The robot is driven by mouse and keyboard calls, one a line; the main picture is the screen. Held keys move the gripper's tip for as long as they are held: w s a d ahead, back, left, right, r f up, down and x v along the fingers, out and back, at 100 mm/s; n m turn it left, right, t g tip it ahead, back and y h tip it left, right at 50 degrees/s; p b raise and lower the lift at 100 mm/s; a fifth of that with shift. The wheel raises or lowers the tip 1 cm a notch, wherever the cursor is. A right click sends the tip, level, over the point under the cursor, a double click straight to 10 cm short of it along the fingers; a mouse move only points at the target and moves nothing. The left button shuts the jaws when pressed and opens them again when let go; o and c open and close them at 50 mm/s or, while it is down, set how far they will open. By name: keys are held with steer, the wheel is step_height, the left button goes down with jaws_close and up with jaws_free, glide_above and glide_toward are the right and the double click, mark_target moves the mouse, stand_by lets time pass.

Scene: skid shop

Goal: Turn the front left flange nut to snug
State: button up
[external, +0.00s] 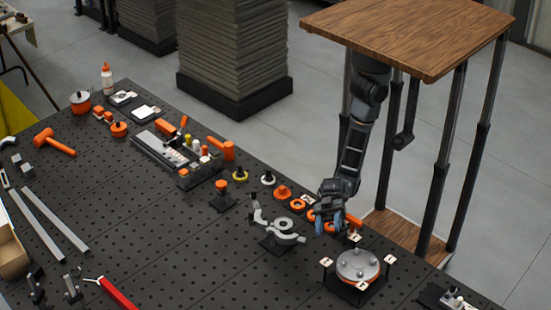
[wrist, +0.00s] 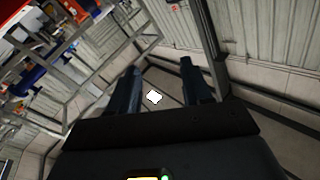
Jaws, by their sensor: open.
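The round grey flange (external: 357,264) with an orange band sits on a dark square base at the front right of the table. Several small nuts or studs stand on its top; which one is the front left nut I cannot tell for sure, and their tightness is too small to see. My gripper (external: 331,226) hangs above the table, behind and left of the flange and apart from it. In the wrist view my gripper (wrist: 160,75) shows two dark, spread fingers with no nut between them. The flange is not in the wrist view.
White label tags (external: 326,262) stand around the flange. A grey clamp-like fixture (external: 281,231) stands left of it. Orange rings (external: 298,204) lie close to my gripper. A red-handled tool (external: 116,293) lies at the front left. A wooden-topped stand (external: 410,35) is behind.

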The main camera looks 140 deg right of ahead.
steer(key=s+d+f+m+t+h+p, duration=0.1)
steer(key=s+d+f+m+t+h, duration=0.2)
steer(key=d, duration=0.4)
steer(key=s+d+f+m+t+h+p, duration=0.1)
steer(key=s+d+f+m+h, duration=0.15)
steer(key=s+d+h, duration=0.45)
steer(key=s+d+f, duration=0.3)
steer(key=s+f, duration=0.3)
steer(key=f, duration=0.1)
steer(key=shift+s+d+g+y, duration=0.25)
steer(key=shift+d+g+y, duration=0.05)
steer(key=shift+d+y, duration=0.1)
steer(key=s+d+f+n+g+h, duration=0.15)
steer(key=s+d, duration=0.25)
steer(key=s, duration=0.8)
steer(key=s+d+f+n+g+h, duration=0.1)
steer(key=s+d+f+g, duration=0.2)
steer(key=s, duration=0.9)
step_height(320, 180, down, 39)
steer(key=b, duration=4)
steer(key=shift+s+d+f, duration=0.2)
